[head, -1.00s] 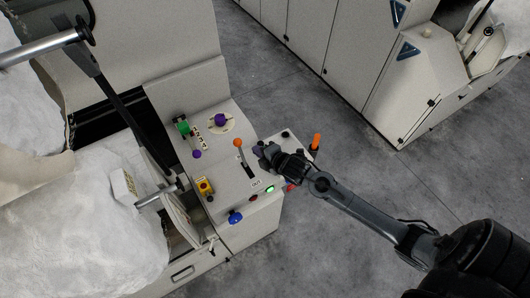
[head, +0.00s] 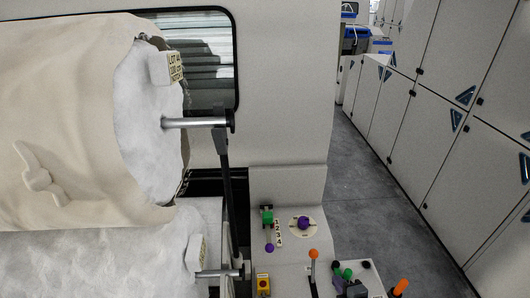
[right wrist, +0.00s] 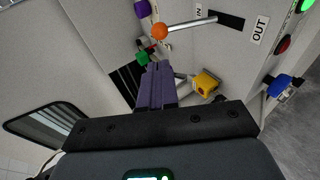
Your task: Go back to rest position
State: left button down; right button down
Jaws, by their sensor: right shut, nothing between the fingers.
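My right gripper (head: 355,289) shows at the bottom edge of the head view, over the right part of the control panel; most of it is cut off. In the right wrist view its two purple-grey fingers (right wrist: 158,72) are pressed together with nothing between them. The fingers appear apart from the orange-balled lever (right wrist: 160,31), which shows just above their tips in that view. The same lever (head: 313,254) stands left of the gripper in the head view. My left gripper is in neither view.
The control panel (head: 285,186) carries a purple knob (head: 303,223), a green-handled lever (head: 267,215) and a yellow button box (head: 263,285). An orange handle (head: 400,287) stands at its right. White fibre rolls fill the left. A grey aisle (head: 365,190) is open beside the cabinets.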

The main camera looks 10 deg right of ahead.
jog(key=s+a+f+m+g, duration=0.3)
jog(key=s+a+m, duration=0.1)
jog(key=s+a, duration=0.6)
jog(key=s+r+m+g, duration=0.3)
jog(key=s+m+g, duration=0.2)
jog(key=s+m, duration=0.6)
jog(key=w+r+p+v, duration=0.1)
jog(key=w+p+v, duration=0.2)
jog(key=p+v, duration=1)
jog(key=shift+r, duration=0.1)
